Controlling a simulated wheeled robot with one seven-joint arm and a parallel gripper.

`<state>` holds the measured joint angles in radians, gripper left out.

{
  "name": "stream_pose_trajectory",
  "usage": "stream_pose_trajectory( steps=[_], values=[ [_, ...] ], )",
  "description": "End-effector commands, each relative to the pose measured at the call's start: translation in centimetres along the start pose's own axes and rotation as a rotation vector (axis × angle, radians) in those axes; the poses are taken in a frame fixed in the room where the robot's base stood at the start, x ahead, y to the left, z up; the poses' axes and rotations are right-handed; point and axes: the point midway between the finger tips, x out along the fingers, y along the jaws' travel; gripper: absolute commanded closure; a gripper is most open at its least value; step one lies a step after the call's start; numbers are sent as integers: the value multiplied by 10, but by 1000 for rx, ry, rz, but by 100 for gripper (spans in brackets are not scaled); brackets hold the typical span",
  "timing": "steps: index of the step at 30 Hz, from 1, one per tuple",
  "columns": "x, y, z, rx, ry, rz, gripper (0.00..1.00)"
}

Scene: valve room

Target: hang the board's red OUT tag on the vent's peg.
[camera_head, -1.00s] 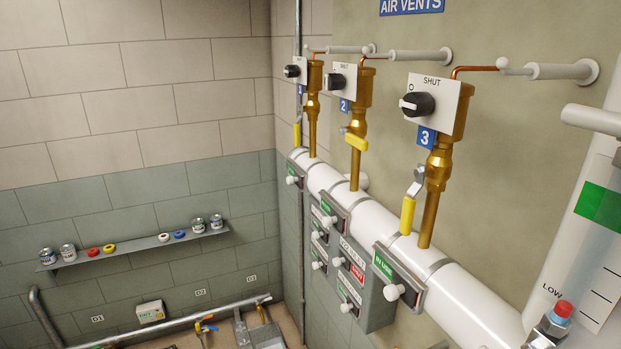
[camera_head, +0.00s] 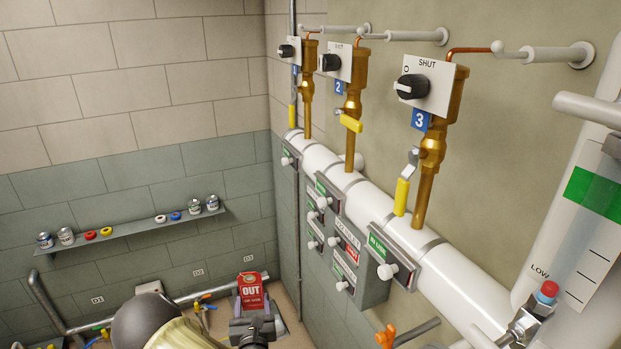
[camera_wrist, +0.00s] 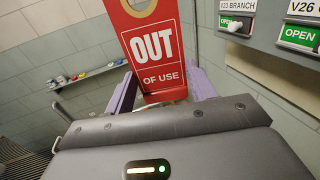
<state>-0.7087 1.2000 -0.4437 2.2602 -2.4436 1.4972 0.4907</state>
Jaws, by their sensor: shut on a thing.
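My gripper (camera_head: 253,325) is low in the head view, shut on the red OUT tag (camera_head: 253,291). The tag stands upright above the jaws, its "OUT OF USE" face showing. In the wrist view the tag (camera_wrist: 152,48) is between the purple fingers (camera_wrist: 160,97), its top hole cut off by the frame edge. Three brass vents with black knobs stand on the white pipe. Vent 3 (camera_head: 432,150) is nearest. Below it a plate with a green IN LINE label (camera_head: 379,245) has a white peg (camera_head: 387,271). The tag is left of and below that peg, apart from it.
The grey board (camera_head: 372,290) carries several labels and white pegs, one label red. In the wrist view, green OPEN labels (camera_wrist: 232,22) are at upper right. An orange handle (camera_head: 386,336) stands at lower right. A wall shelf (camera_head: 130,230) holds cans and rings.

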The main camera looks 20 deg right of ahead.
Motion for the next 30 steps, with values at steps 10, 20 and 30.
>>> stream_pose_trajectory(
  steps=[10, 20, 30],
  values=[
    [25, 16, 105, 19, -6, -244, 66],
    [37, 4, 234, 24, -6, -609, 66],
    [17, -40, 388, 21, -5, -1028, 66]
  ],
)
